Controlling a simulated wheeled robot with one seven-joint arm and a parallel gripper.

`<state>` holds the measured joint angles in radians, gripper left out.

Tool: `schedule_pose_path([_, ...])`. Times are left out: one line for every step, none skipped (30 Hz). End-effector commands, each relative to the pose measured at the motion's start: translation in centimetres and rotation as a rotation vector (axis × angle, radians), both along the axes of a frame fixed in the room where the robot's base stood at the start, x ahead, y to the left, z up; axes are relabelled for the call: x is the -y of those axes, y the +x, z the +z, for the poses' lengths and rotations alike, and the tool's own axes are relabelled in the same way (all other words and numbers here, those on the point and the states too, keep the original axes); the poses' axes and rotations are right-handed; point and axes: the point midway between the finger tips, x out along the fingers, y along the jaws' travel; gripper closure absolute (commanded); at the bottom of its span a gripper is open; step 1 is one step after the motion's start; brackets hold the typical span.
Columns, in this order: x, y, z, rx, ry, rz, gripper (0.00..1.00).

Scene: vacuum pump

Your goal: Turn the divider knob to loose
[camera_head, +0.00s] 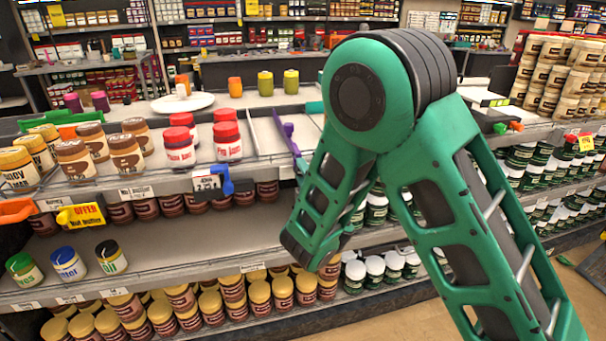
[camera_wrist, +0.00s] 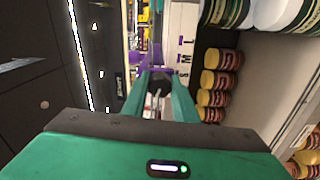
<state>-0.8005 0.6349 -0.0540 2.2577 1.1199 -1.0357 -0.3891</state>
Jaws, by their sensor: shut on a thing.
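In the wrist view the two green fingers of my gripper (camera_wrist: 162,78) close around a small purple knob (camera_wrist: 154,76) at the shelf front. The fingers hide much of the knob, and I cannot tell its exact turn. A white label strip (camera_wrist: 184,45) with the letters S, M and L runs beside the fingers. In the head view a purple divider (camera_head: 289,138) stands on the upper shelf, just left of my arm.
A blue knob (camera_head: 226,181) and an orange knob (camera_head: 16,210) sit on the same shelf edge. Red-lidded jars (camera_head: 228,141) stand left of the purple divider. Brown jars with yellow lids (camera_wrist: 212,98) fill the lower shelf. Floor shows at the lower right.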

Motion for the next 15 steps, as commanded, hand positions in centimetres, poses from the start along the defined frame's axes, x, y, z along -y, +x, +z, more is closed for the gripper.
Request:
schedule_pose_path([-0.06, 0.01, 0.09, 0.01, -0.026, 0.001, 0.96])
schedule_pose_path([-0.07, 0.01, 0.1, 0.014, -0.043, 0.001, 0.96])
schedule_pose_path([-0.07, 0.01, 0.09, 0.021, -0.064, 0.001, 0.96])
schedule_pose_path([-0.07, 0.01, 0.09, 0.024, -0.076, 0.001, 0.96])
schedule_pose_path([-0.08, 0.01, 0.1, 0.028, -0.09, 0.001, 0.96])
schedule_pose_path([-0.07, 0.01, 0.1, 0.032, -0.105, 0.001, 0.96])
schedule_pose_path([-0.08, 0.01, 0.09, 0.035, -0.115, 0.001, 0.96])
schedule_pose_path([-0.08, 0.01, 0.1, 0.038, -0.125, 0.001, 0.96])
schedule_pose_path([-0.08, 0.01, 0.1, 0.041, -0.135, 0.001, 0.96])
schedule_pose_path([-0.09, 0.01, 0.09, 0.043, -0.143, 0.002, 0.96])
schedule_pose_path([-0.09, 0.01, 0.09, 0.045, -0.148, 0.002, 0.96])
schedule_pose_path([-0.09, 0.01, 0.1, 0.047, -0.156, 0.002, 0.96])
schedule_pose_path([-0.09, 0.01, 0.09, 0.048, -0.16, 0.002, 0.96])
schedule_pose_path([-0.09, 0.01, 0.1, 0.049, -0.163, 0.002, 0.96])
schedule_pose_path([-0.09, 0.01, 0.1, 0.05, -0.166, 0.002, 0.96])
